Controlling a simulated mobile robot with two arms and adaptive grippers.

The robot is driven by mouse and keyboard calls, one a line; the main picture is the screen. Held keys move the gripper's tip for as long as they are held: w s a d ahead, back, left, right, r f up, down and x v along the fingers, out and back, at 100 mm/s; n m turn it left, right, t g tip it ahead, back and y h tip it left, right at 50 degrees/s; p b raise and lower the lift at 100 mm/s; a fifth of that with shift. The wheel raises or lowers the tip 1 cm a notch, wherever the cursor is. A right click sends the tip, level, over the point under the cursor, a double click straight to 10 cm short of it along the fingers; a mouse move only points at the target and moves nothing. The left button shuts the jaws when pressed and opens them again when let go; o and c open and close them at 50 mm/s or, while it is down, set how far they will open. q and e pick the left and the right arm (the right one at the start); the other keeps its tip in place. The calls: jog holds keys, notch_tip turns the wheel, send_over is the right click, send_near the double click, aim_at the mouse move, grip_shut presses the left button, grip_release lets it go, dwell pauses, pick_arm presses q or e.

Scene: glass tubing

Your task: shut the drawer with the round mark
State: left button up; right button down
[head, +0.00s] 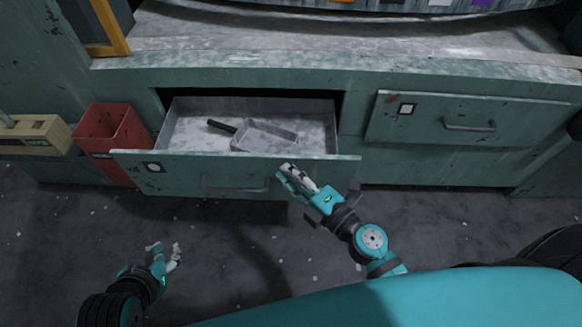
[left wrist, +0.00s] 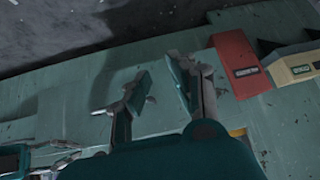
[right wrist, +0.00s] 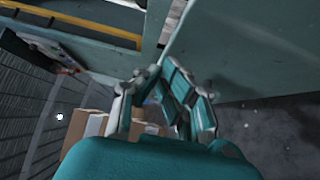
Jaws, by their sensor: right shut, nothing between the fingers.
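The left drawer (head: 240,180) is pulled out from the bench in the head view. Its front has a handle and a small label (head: 153,168) with a dark mark, apparently round. The right drawer (head: 480,122) sits in the bench front; its label (head: 407,109) has a mark too small to tell. My right gripper (head: 284,173) is shut and empty at the left drawer's front, right of the handle; I cannot tell whether it touches. It also shows in the right wrist view (right wrist: 168,88). My left gripper (head: 168,252) is open and empty, low before the drawer, and shows in the left wrist view (left wrist: 160,82).
A dustpan-like tray (head: 268,136) with a dark handle lies inside the open drawer. A red bin (head: 108,135) and a beige box (head: 35,137) stand left of the drawer. The worktop (head: 300,45) is above. The dark floor (head: 225,225) before the drawer is mostly clear.

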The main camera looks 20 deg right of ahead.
pick_arm(q)
jog(key=shift+s, duration=0.1)
pick_arm(e)
jog(key=shift+w+d, duration=0.1)
jog(key=shift+w, duration=0.2)
